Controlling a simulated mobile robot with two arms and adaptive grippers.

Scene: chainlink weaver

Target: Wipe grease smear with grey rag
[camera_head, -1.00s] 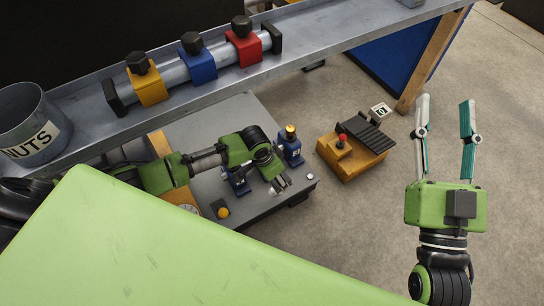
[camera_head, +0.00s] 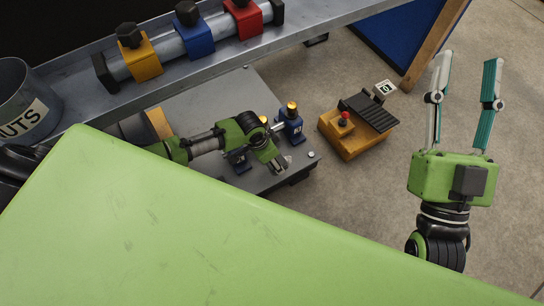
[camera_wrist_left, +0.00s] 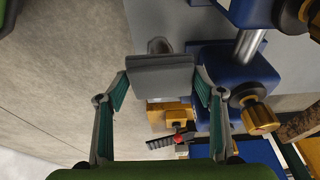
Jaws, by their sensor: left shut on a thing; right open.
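My left gripper (camera_head: 279,165) reaches over the grey machine table (camera_head: 200,100), close to its front right corner. In the left wrist view its two fingers are shut on a grey, slab-like piece (camera_wrist_left: 160,78), which looks like the grey rag. The fingers press it from both sides. In the head view this piece is too small to make out clearly. My right gripper (camera_head: 468,60) is open and empty, raised over bare floor at the right. I cannot make out a grease smear in either view.
Blue clamps with yellow knobs (camera_head: 291,124) stand beside my left gripper. An orange box with a black ridged top and red knob (camera_head: 345,140) is on the floor. A shelf (camera_head: 195,62) at the back holds a pipe with coloured blocks and a bucket (camera_head: 22,105).

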